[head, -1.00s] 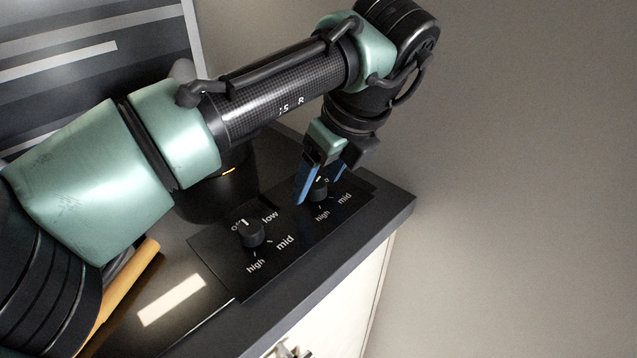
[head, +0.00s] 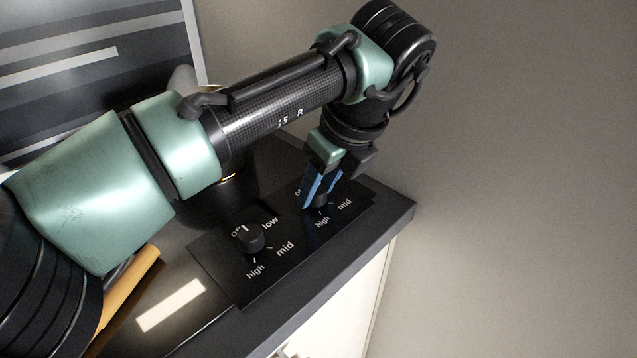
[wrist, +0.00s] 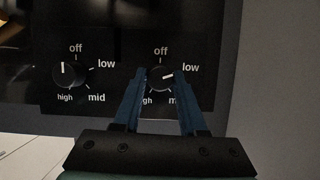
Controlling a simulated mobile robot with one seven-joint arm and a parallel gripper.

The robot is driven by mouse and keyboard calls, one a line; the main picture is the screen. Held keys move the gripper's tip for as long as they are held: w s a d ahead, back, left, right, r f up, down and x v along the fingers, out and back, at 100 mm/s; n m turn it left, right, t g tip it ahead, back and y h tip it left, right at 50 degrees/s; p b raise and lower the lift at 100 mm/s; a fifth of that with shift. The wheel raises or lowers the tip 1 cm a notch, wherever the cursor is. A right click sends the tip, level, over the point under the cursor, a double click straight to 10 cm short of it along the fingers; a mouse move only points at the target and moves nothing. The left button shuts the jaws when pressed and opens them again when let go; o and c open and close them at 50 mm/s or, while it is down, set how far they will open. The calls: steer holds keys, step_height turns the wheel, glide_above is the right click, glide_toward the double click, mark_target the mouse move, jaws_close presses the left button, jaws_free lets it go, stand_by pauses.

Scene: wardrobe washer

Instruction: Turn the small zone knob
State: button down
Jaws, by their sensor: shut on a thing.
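Two black knobs sit on the dark control panel. My gripper (head: 321,198) is shut on the far-right knob (head: 320,202), its blue fingers on either side of it. In the wrist view this knob (wrist: 160,78) shows between the fingertips, its white mark pointing right and slightly up, roughly toward "low". No label shows which knob is the small zone knob.
The panel lies on a dark countertop (head: 398,212) whose edge runs close to the gripped knob. A dark pot-like object (head: 200,205) stands under my arm. An orange bar (head: 132,285) lies near my arm at lower left. A plain wall is at right.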

steer(key=shift+r+p, duration=0.2)
steer(key=shift+p, duration=0.4)
steer(key=n+p, duration=0.1)
steer(key=p, duration=0.1)
steer(key=n+p, duration=0.1)
steer(key=p, duration=0.1)
steer(key=shift+d+r+g+y, duration=0.15)
steer(key=shift+r+g+y, duration=0.05)
steer(key=shift+g+y, duration=0.1)
steer(key=n+g+p, duration=0.1)
steer(key=n+p, duration=0.2)
steer(key=p, duration=0.3)
steer(key=shift+n+y, duration=0.3)
steer(key=shift+n, duration=0.1)
steer(key=n+p, duration=0.1)
steer(key=p, duration=0.1)
steer(key=n+g+p, duration=0.1)
steer(key=n+p, duration=0.1)
steer(key=shift+w+f+g+p, duration=0.15)
steer(key=shift+f+g+p, duration=0.05)
steer(key=shift+g+p, duration=0.15)
steer(key=shift+w+f+n+g+p, duration=0.15)
steer(key=shift+n+g+p, duration=0.6)
steer(key=shift+n, duration=0.95)
steer(key=shift+f, duration=0.1)
steer(key=shift+c, duration=2.3)
jaws_free()
